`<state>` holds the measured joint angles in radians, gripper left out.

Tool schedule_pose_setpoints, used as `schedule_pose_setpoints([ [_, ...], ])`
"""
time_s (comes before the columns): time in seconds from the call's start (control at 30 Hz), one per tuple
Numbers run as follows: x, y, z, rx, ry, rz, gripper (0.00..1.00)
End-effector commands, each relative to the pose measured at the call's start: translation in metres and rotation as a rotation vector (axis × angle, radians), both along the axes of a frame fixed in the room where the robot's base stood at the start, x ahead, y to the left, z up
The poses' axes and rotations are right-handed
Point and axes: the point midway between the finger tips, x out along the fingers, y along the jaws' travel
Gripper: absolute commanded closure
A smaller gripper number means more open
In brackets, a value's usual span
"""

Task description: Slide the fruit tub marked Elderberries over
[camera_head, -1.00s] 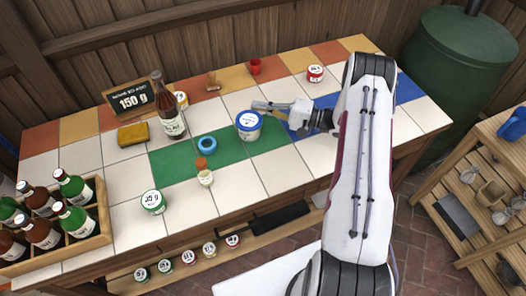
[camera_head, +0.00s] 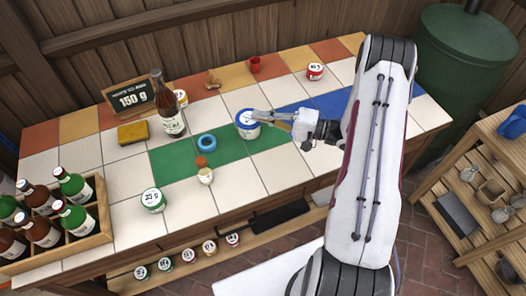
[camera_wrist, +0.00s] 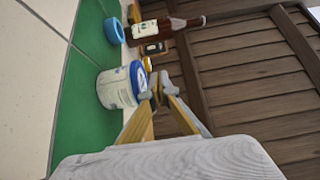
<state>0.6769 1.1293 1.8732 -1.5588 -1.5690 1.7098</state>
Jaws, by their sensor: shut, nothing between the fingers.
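A white tub with a blue lid (camera_head: 247,126) stands upright on the green tiles (camera_head: 180,160) of the tiled bench. It also shows in the wrist view (camera_wrist: 118,87), lid to the right because that view is turned sideways. Its label is too small to read, so I cannot confirm the name Elderberries. My gripper (camera_head: 263,114) is shut and empty, with its fingertips at the tub's right side near the lid. In the wrist view the fingertips (camera_wrist: 157,88) are close to the lid; I cannot tell whether they touch it.
A green-marked tub (camera_head: 152,200) and a bottle crate (camera_head: 85,240) are farther left. Blue tiles (camera_head: 330,106) to the right are bare.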

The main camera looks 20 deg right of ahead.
Motion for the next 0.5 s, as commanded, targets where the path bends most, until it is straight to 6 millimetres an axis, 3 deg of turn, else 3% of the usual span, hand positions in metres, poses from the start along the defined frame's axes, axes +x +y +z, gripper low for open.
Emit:
schedule_pose_setpoints([
  [0.5,-0.059,0.021,0.0,0.002,0.002,-0.001,1.0],
])
